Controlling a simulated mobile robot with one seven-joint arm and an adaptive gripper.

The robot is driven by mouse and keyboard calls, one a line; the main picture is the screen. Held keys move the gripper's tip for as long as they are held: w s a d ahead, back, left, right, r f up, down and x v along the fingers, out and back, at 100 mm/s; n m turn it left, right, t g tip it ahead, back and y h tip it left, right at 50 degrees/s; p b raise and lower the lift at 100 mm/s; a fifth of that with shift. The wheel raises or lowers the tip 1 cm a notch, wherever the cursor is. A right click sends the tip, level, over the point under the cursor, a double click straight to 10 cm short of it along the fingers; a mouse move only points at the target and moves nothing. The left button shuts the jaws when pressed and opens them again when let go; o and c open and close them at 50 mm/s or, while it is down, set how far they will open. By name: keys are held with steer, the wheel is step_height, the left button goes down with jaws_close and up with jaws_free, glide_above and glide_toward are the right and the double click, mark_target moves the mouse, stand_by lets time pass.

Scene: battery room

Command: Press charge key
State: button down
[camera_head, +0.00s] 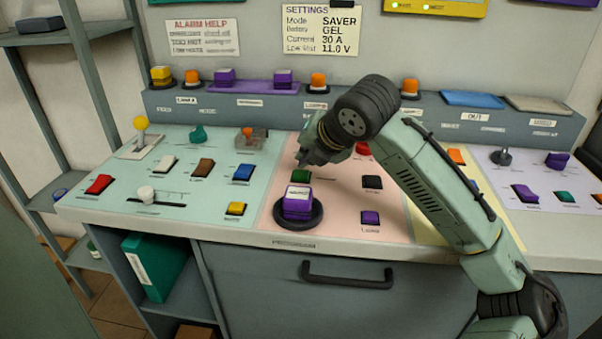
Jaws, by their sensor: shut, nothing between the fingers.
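My gripper (306,160) is shut and empty. It points down over the pink section of the console, just above a green key (300,177); I cannot tell whether it touches it. A red key (362,149) is partly hidden behind my arm. A black key (372,182) and a small purple key (370,217) lie to the right. A large purple button (297,204) with a white label stands on a round black base in front of the green key. The small key labels are too blurred to read, so I cannot tell which one is the charge key.
The left teal section holds a red key (99,184), a blue key (243,172), a slider knob (146,194) and a yellow-knobbed lever (141,124). A raised ledge (220,106) with buttons runs behind. A drawer handle (346,277) sticks out below the front edge.

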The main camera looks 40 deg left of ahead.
mark_target(305, 173)
steer(key=shift+f, duration=0.1)
steer(key=shift+f, duration=0.35)
steer(key=shift+f+b, duration=0.45)
steer(key=shift+f, duration=0.05)
stand_by(0.8)
steer(key=shift+r, duration=0.1)
steer(key=shift+r+p, duration=0.8)
step_height(305, 173, up, 5)
steer(key=p, duration=0.4)
steer(key=shift+r, duration=0.1)
stand_by(0.9)
